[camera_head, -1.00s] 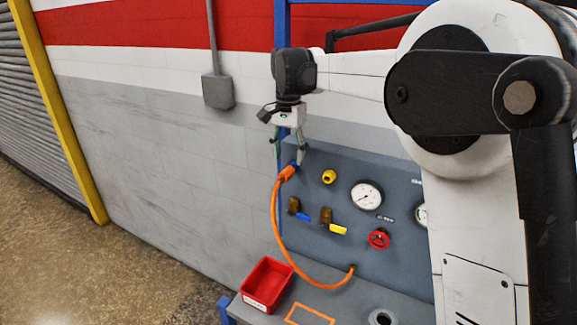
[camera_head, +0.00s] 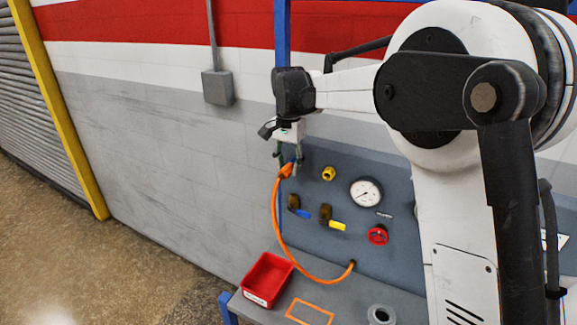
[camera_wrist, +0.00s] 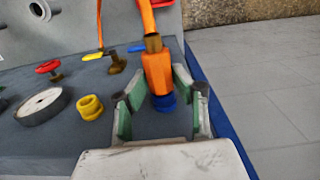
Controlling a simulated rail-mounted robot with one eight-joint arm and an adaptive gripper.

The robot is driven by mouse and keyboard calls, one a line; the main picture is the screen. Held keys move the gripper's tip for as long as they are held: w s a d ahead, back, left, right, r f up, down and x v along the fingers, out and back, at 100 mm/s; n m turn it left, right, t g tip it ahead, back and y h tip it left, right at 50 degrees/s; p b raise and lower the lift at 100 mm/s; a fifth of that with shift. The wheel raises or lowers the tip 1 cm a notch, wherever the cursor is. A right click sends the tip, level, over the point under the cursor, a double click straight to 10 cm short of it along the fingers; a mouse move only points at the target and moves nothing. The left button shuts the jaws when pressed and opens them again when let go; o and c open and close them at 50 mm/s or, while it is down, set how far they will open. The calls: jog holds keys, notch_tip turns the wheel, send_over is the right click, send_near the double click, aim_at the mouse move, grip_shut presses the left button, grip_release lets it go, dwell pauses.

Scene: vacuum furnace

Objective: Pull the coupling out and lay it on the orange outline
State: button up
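The orange coupling (camera_head: 286,171) sits at the upper left of the grey panel, with an orange hose running from it. In the wrist view the coupling (camera_wrist: 157,74) is seated at a blue fitting (camera_wrist: 163,102). My gripper (camera_wrist: 157,80) is open, with its green-padded fingers on either side of the coupling. Small gaps seem to show between fingers and coupling. In the head view my gripper (camera_head: 288,160) is right at the coupling and partly covers the fitting. The orange outline (camera_head: 316,306) lies on the grey bench top, empty where visible.
A red bin (camera_head: 267,278) stands left of the outline. The panel carries a yellow fitting (camera_head: 328,173), a gauge (camera_head: 366,192), blue and yellow lever valves, and a red handwheel (camera_head: 378,235). The hose (camera_head: 277,225) loops down to the panel's lower part. A grey ring (camera_head: 381,315) is right of the outline.

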aim_at(280, 174)
jog(key=shift+c, duration=1.3)
jog(key=o, duration=0.5)
grip_shut()
jog(key=shift+s, duration=0.15)
jog(key=shift+s+a, duration=0.35)
jog(key=shift+s, duration=0.15)
jog(key=shift+s+a+b, duration=0.15)
jog(key=shift+s+b, duration=0.15)
jog(key=shift+s, duration=0.05)
jog(key=shift+s+a, duration=0.2)
jog(key=shift+s, duration=0.1)
jog(key=shift+s+a, duration=0.25)
jog(key=shift+s, duration=0.2)
jog(key=shift+s+a, duration=0.2)
jog(key=shift+s, duration=0.25)
